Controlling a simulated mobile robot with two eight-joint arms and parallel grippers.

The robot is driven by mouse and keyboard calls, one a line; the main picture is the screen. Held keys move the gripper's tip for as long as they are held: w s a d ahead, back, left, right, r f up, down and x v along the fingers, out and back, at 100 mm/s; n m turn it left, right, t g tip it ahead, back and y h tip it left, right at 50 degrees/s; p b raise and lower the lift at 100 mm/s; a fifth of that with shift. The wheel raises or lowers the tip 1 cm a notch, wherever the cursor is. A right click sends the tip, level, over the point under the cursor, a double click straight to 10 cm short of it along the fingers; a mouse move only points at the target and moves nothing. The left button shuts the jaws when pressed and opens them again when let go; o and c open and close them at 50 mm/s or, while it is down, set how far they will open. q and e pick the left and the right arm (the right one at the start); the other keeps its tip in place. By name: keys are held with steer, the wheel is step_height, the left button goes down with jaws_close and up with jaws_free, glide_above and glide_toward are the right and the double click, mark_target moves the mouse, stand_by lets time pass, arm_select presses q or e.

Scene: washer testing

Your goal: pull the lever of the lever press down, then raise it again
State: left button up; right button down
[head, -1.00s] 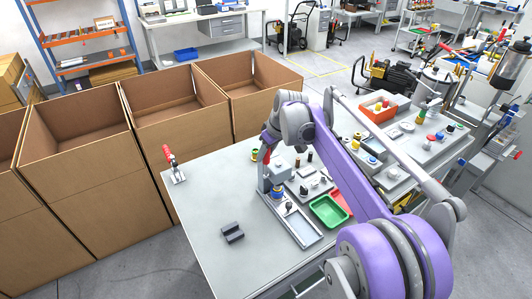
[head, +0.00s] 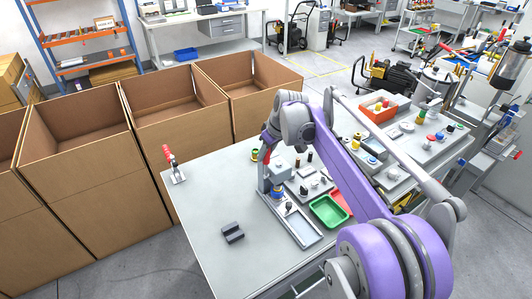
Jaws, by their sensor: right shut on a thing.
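The lever press (head: 279,168) is a small grey machine at the far side of the grey table, left of the green tray. My right arm reaches over the table from the right, and its wrist bends down at the press. My right gripper (head: 267,150) is shut at the press's lever, where a bit of red (head: 267,157) shows. The fingers are small here and mostly hidden by my wrist, and the lever's exact angle is hard to tell. My left gripper is not in view.
A red-handled toggle clamp (head: 174,166) stands at the table's left corner. A dark grey block (head: 232,233) lies near the front. A green tray (head: 328,211) and small parts are right of the press. Tall open cardboard boxes (head: 178,128) line the left side.

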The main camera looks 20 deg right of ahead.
stand_by(0.5)
steer(key=shift+s+d+f+t+b, duration=0.1)
steer(key=shift+s+t+b, duration=0.1)
steer(key=shift+s+t, duration=0.4)
steer(key=shift+s+d+f+t+b, duration=0.1)
steer(key=shift+s+t+b, duration=0.1)
steer(key=shift+s+t, duration=0.4)
steer(key=shift+s+f+t+y, duration=0.15)
steer(key=shift+s+t+y, duration=0.15)
steer(key=shift+s+t, duration=0.5)
steer(key=shift+w, duration=0.15)
steer(key=c, duration=0.6)
jaws_free()
steer(key=shift+d, duration=0.1)
steer(key=v, duration=1)
steer(key=shift+s+r, duration=0.25)
steer(key=shift+s, duration=0.1)
